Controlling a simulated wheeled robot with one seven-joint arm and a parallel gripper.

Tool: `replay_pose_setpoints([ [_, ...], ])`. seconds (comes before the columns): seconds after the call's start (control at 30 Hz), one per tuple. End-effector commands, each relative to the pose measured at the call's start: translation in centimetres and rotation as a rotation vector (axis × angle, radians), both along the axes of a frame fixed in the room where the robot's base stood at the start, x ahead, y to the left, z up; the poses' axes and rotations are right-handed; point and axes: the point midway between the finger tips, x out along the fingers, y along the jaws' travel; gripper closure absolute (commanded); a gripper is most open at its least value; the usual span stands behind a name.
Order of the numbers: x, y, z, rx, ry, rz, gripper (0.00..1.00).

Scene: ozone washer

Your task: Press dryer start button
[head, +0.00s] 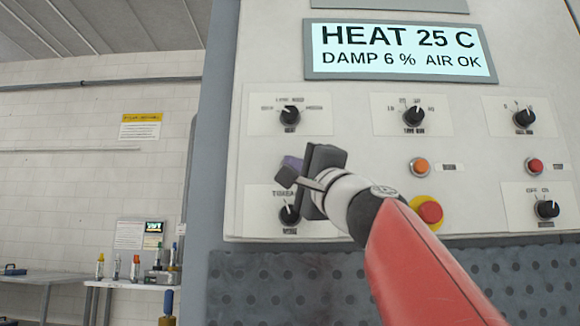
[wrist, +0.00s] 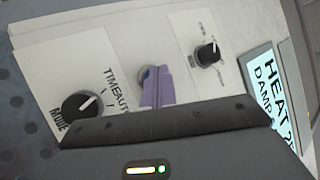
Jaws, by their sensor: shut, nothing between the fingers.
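The control panel (head: 375,140) fills the right of the head view. My gripper (head: 288,170) is shut and empty in front of its left side, between the upper left knob and the lower left knob. In the wrist view my purple fingers (wrist: 155,92) are together at a round bluish button (wrist: 148,73), which they partly cover. I cannot tell whether they touch it. In the head view that button is hidden behind my gripper. No label naming it as dryer start is readable.
An orange button (head: 420,167), a red button (head: 535,166) and a red mushroom button on yellow (head: 430,212) lie to the right. A display (head: 400,50) reads HEAT 25 C, DAMP 6 %, AIR OK.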

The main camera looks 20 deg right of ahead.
Motion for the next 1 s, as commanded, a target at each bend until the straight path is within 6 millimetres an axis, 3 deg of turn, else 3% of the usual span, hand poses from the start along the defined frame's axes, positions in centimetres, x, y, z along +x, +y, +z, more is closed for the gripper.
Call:
replay_pose_setpoints([
  [0.27, -1.4, 0.4, -0.1, 0.000, 0.000, -0.001, 1.00],
  [0.67, -1.8, 0.6, -0.1, 0.000, 0.000, 0.000, 1.00],
  [1.0, -5.0, 1.6, -0.1, -0.001, 0.000, 0.001, 1.00],
])
